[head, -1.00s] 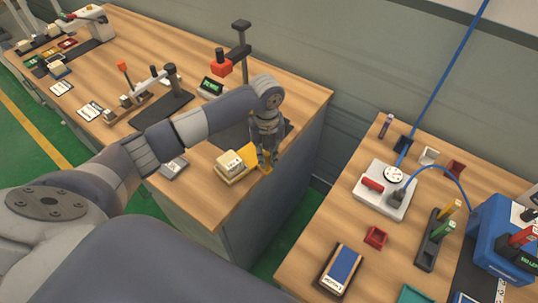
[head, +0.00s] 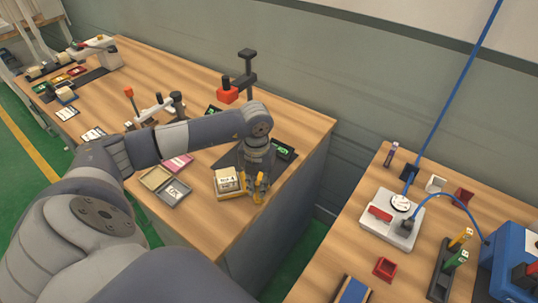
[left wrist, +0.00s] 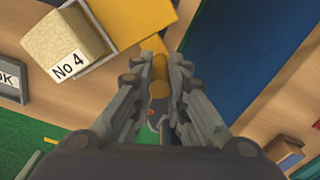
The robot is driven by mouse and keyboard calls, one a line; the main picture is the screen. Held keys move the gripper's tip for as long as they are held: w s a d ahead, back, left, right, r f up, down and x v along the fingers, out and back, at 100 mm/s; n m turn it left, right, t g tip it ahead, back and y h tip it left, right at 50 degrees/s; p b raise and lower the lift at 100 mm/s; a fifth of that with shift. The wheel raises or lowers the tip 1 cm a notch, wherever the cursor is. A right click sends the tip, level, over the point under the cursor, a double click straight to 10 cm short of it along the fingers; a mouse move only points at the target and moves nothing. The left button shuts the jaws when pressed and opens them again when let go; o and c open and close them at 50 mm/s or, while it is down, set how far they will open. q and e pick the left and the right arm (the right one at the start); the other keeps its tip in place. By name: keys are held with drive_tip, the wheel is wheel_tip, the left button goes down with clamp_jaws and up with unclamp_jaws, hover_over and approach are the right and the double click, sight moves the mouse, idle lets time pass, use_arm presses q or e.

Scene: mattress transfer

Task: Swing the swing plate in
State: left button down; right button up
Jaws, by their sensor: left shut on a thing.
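The yellow swing plate shows in the left wrist view (left wrist: 130,18) at the top, and its yellow knob (left wrist: 159,78) stands between my fingers. My left gripper (head: 258,192) is shut on this knob, at the right side of the cream block (head: 227,180). The block, labelled "No 4", sits in a shallow light tray beside the plate; it also shows in the left wrist view (left wrist: 64,38). In the head view my gripper hides most of the plate. My right gripper is in neither view.
An open box with a card (head: 165,186) and a pink card (head: 177,163) lie left of the block. A stand with a red head (head: 228,93) rises behind my forearm. A gap separates this bench from the right bench with a gauge unit (head: 395,214).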

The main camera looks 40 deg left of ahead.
sight(239, 187)
use_arm(q)
drive_tip(key=shift+s+a+m+b, duration=0.25)
drive_tip(key=shift+a+m+b, duration=0.45)
drive_tip(key=shift+m+b, duration=0.45)
drive_tip(key=shift+s+a+m+b, duration=0.15)
drive_tip(key=shift+a+m+b, duration=0.5)
drive_tip(key=shift+m, duration=0.3)
drive_tip(key=shift+s+a+m+b, duration=0.1)
drive_tip(key=shift+a+m+b, duration=0.45)
drive_tip(key=shift+m+b, duration=0.3)
drive_tip(key=shift+a+m+b, duration=1)
drive_tip(key=shift+m, duration=0.45)
drive_tip(key=shift+w+a+r+m+b, duration=0.1)
drive_tip(key=shift+w+a+m+b, duration=0.1)
drive_tip(key=shift+a+m+b, duration=0.55)
drive_tip(key=shift+r+m, duration=0.1)
drive_tip(key=shift+m, duration=0.15)
